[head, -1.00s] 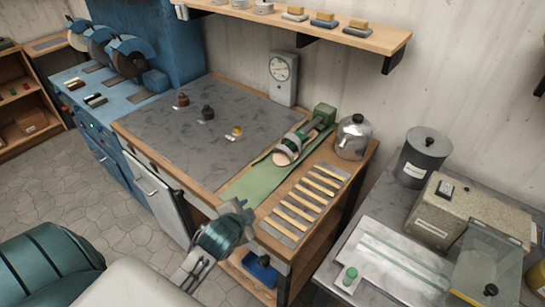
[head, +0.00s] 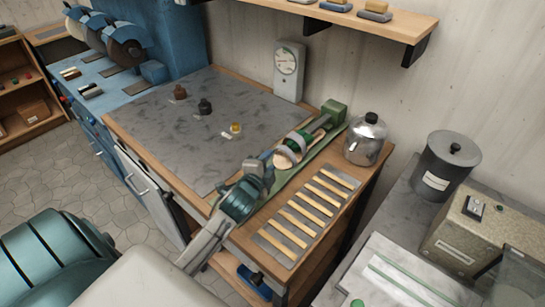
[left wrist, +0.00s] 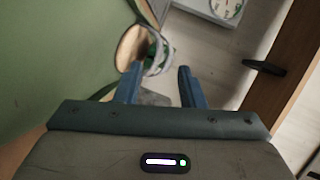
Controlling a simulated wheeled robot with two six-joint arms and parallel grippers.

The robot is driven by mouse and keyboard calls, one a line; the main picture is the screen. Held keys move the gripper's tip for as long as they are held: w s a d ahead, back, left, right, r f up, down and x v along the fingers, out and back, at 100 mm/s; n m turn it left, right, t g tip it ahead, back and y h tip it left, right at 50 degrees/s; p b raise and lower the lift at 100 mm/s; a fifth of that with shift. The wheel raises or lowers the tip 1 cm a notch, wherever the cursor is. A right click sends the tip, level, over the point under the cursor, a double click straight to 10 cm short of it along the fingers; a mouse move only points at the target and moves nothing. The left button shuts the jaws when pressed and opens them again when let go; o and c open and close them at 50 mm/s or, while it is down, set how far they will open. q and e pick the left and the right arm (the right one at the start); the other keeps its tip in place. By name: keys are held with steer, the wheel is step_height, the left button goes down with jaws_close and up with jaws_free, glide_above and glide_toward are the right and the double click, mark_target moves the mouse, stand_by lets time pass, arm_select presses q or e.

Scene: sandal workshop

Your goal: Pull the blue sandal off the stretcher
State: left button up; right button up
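The stretcher (head: 333,112) is a green device on a green mat at the right side of the wooden bench. A sandal (head: 283,160) with a tan sole and a pale grey band sits on its near end; I see no clear blue on it. The sandal also shows in the left wrist view (left wrist: 130,46), just beyond the fingertips and mostly left of centre. My left gripper (head: 267,164) is open, close in front of the sandal, with nothing between its fingers (left wrist: 158,70). Whether a finger touches the sandal I cannot tell. My right gripper is not in view.
A rack of wooden strips (head: 308,215) lies right of the stretcher, with a metal pot (head: 366,138) behind it. A dial gauge (head: 288,70) stands at the wall. A grey mat (head: 160,125) with small knobbed pieces covers the bench's left. A shelf (head: 400,22) overhangs the back.

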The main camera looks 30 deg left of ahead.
mark_target(280, 147)
arm_select(q)
steer(key=p+x, duration=0.2)
steer(key=x, duration=0.8)
steer(key=shift+w, duration=0.2)
jaws_close()
